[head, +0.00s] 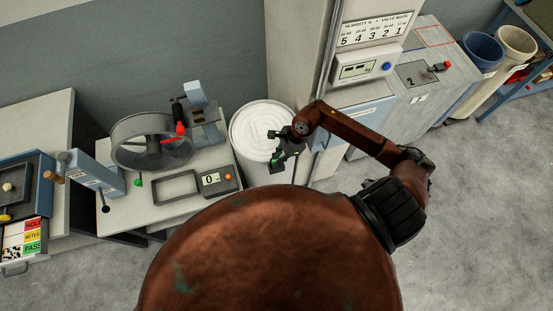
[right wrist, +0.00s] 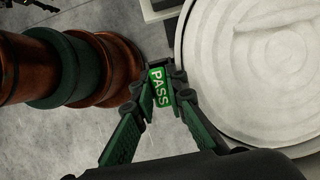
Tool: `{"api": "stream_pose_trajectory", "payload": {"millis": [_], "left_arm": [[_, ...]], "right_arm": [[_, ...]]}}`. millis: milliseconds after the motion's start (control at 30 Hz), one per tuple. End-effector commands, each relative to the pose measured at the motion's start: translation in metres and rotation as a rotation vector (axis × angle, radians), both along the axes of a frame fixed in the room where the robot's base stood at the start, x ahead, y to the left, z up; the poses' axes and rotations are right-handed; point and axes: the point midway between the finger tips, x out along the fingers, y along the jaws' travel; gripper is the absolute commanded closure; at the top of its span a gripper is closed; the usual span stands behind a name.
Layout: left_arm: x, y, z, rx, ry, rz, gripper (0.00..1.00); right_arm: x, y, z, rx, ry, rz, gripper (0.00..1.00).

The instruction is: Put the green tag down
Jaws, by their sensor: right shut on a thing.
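My right gripper (head: 277,160) is shut on the green tag (right wrist: 160,87), which reads PASS in white letters. In the right wrist view the tag is pinched between the two fingertips (right wrist: 160,92), with its face towards the camera. In the head view the tag is tiny and hard to make out. The gripper hangs over the front right edge of a round white can (head: 250,119) filled with white coiled material. In the right wrist view the can (right wrist: 190,90) is just right of the tag. My left gripper is not in view.
A bench (head: 207,205) left of the can holds a drum wheel (head: 118,128), a metal frame and a small display (head: 217,182). Further left is a board with red, yellow and green labels (head: 24,239). A humidity panel (head: 357,70) and bins (head: 480,50) stand right. Floor is clear at right.

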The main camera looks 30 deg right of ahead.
Motion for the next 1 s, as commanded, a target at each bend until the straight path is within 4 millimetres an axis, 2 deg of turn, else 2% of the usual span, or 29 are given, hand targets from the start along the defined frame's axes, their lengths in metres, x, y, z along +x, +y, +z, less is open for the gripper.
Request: {"api": "stream_pose_trajectory", "payload": {"millis": [267,300,567,867,1000], "left_arm": [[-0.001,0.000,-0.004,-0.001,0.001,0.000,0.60],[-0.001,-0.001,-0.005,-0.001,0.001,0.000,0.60],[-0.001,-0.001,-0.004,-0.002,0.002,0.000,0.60],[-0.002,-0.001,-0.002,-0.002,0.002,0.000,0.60],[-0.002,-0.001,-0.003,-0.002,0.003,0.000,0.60]], "right_arm": [[0.000,0.000,-0.003,0.000,-0.001,0.001,1.00],[0.000,0.000,-0.004,0.000,0.000,0.001,0.87],[0.000,0.000,-0.002,0.000,0.000,0.001,0.70],[0.000,0.000,0.000,0.001,0.000,0.000,0.70],[0.000,-0.005,0.011,-0.001,-0.005,0.001,0.70]]}}
